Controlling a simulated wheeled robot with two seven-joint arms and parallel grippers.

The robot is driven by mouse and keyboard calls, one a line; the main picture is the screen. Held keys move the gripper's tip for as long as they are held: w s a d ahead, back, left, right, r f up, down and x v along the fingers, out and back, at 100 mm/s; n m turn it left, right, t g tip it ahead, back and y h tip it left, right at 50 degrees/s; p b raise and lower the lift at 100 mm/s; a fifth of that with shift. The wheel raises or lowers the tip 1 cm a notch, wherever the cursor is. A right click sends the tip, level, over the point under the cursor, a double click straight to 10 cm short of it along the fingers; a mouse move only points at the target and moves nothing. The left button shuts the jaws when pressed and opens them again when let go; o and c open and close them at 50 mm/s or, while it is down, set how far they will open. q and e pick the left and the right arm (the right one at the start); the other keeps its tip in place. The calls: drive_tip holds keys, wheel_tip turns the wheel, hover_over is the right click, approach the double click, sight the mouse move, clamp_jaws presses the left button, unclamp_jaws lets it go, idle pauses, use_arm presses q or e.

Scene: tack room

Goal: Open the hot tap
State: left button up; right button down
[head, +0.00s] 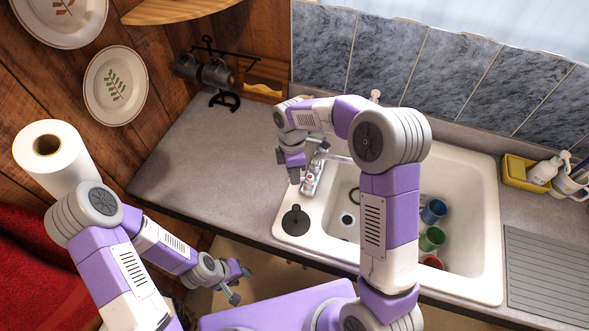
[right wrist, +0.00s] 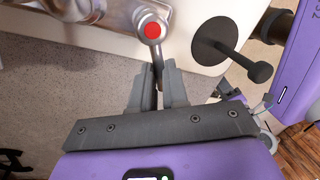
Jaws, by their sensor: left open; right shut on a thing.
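The metal tap (head: 313,178) stands on the left rim of the white sink. Its red-marked hot tap handle (head: 309,177) faces the near side; in the right wrist view the red dot (right wrist: 152,30) sits on top of it. My right gripper (right wrist: 157,85) is shut on the hot tap's thin lever, with one finger on each side. In the head view my right gripper (head: 294,172) is beside the tap, partly hidden by its own wrist. My left gripper (head: 238,284) is open and empty, low in front of the counter edge, away from the tap.
The sink (head: 482,210) holds several cups, including a blue cup (head: 433,211) and a green cup (head: 432,238). A black stopper (head: 296,221) is on the rim near the tap. A paper roll (head: 57,160) stands left. The counter left of the tap (head: 215,150) is clear.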

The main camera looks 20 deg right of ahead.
drive_tip(key=shift+s+n+h, duration=0.15)
drive_tip(key=shift+s+n, duration=0.1)
drive_tip(key=shift+n, duration=0.4)
drive_tip(key=shift+s+n+h, duration=0.15)
drive_tip(key=shift+s+n, duration=0.1)
drive_tip(key=shift+n, duration=0.4)
drive_tip(key=c, duration=1.1)
unclamp_jaws()
drive_tip(key=shift+c, duration=0.2)
wheel_tip(320, 180, up, 8)
drive_tip(key=w, duration=0.1)
drive_tip(key=shift+w+a+f+p, duration=0.15)
drive_tip(key=shift+a+f+p, duration=0.05)
drive_tip(key=shift+f+p, duration=0.1)
drive_tip(key=shift+r, duration=0.1)
